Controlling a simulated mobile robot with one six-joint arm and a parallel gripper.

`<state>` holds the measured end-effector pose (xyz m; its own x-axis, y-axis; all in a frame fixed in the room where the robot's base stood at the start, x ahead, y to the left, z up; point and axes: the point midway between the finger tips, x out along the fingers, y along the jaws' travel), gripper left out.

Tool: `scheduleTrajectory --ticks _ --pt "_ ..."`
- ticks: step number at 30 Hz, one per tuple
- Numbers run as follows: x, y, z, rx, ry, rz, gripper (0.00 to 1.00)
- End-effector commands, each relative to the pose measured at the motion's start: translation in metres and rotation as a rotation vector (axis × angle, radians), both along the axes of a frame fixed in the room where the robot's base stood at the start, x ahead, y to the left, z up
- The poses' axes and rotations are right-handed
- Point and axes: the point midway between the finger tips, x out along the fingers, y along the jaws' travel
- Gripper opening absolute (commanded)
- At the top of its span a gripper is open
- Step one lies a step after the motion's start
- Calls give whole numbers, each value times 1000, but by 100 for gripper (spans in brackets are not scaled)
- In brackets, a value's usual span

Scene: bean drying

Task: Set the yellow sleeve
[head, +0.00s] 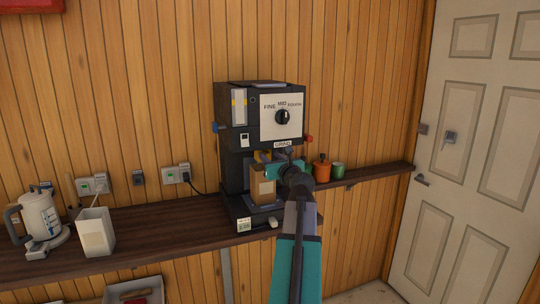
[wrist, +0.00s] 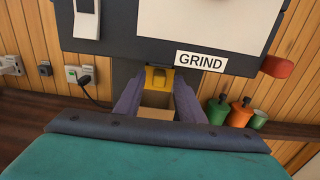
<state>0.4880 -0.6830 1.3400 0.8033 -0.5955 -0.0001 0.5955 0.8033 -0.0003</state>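The grinder (head: 258,185) is a tall dark machine standing on the shelf. The yellow sleeve (wrist: 159,78) shows in the wrist view below the grinder's head, under the GRIND label. My gripper (wrist: 160,84) reaches in under the grinder's head, with a grey finger close on each side of the sleeve. I cannot tell whether the fingers press on it. A tan bag or box (wrist: 155,113) stands below the sleeve; it also shows in the head view (head: 263,188).
An orange pot (head: 321,168) and a green cup (head: 338,171) stand to the right of the grinder. A white container (head: 96,232) and a white kettle (head: 41,216) stand on the shelf (head: 160,222) to the left. A cord runs from the wall outlet to the grinder.

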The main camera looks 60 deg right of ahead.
Motion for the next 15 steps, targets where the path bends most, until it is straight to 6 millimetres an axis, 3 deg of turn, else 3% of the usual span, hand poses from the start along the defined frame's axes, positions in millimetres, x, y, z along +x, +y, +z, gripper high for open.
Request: scheduleTrajectory --ticks 15 --pt "9 -6 0 0 0 0 36"
